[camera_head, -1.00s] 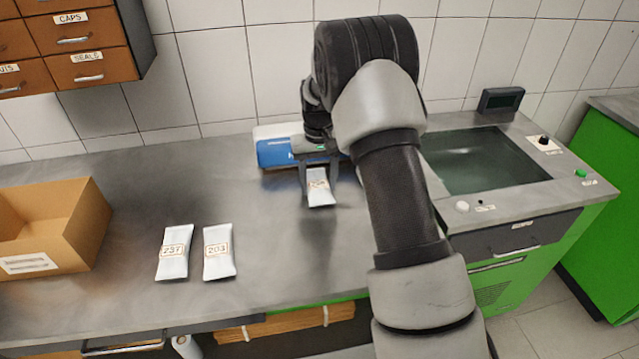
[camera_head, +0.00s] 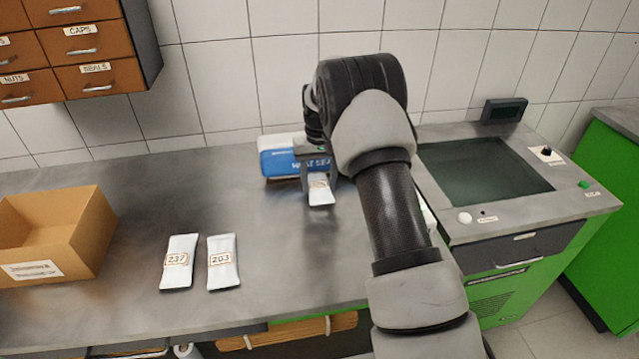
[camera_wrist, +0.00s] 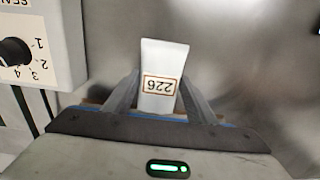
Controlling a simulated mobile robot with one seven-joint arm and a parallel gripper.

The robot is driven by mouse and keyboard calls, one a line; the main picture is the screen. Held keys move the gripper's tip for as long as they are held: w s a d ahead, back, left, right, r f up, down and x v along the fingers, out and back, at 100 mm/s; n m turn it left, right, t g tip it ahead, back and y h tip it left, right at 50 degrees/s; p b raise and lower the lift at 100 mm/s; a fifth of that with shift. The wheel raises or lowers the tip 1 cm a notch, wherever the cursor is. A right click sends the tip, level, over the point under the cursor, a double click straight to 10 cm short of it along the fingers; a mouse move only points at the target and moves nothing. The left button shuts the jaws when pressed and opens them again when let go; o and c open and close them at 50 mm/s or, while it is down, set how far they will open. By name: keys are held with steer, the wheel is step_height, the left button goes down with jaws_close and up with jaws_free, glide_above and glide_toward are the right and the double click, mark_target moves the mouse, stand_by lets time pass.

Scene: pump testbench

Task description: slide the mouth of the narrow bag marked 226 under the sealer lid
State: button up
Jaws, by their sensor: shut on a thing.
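The narrow white bag marked 226 (camera_wrist: 160,85) is between the fingers of my gripper (camera_wrist: 159,105), which is shut on it. In the wrist view its label reads upside down and one end sticks out past the fingers. In the head view the bag (camera_head: 321,192) shows below my gripper (camera_head: 318,178), just in front of the blue and white heat sealer (camera_head: 284,160). My arm and gripper cover the sealer's right part. In the wrist view the sealer's dial side (camera_wrist: 35,45) is at the upper left. Whether the bag's mouth is under the lid is hidden.
Two white bags, marked 237 (camera_head: 178,262) and 203 (camera_head: 222,262), lie on the grey bench. An open cardboard box (camera_head: 55,235) stands at the left. A sunken basin (camera_head: 485,170) is at the right. The bench between bags and sealer is clear.

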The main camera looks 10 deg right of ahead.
steer(key=shift+w, duration=0.1)
steer(key=o, duration=1.3)
steer(key=shift+o, duration=0.2)
steer(key=s+r+t+p, duration=0.1)
steer(key=s+r+p, duration=0.15)
steer(key=r, duration=1.15)
steer(key=s+r+p, duration=0.1)
steer(key=s+r, duration=0.2)
steer(key=r, duration=1)
steer(key=s+r+t+p, duration=0.2)
steer(key=s+r, duration=0.7)
steer(key=s, duration=0.2)
steer(key=s+t+p, duration=0.2)
steer(key=s+p, duration=0.1)
steer(key=s, duration=1.8)
steer(key=shift+s+f+t, duration=0.25)
steer(key=shift+f+t, duration=0.05)
steer(key=shift+f, duration=0.1)
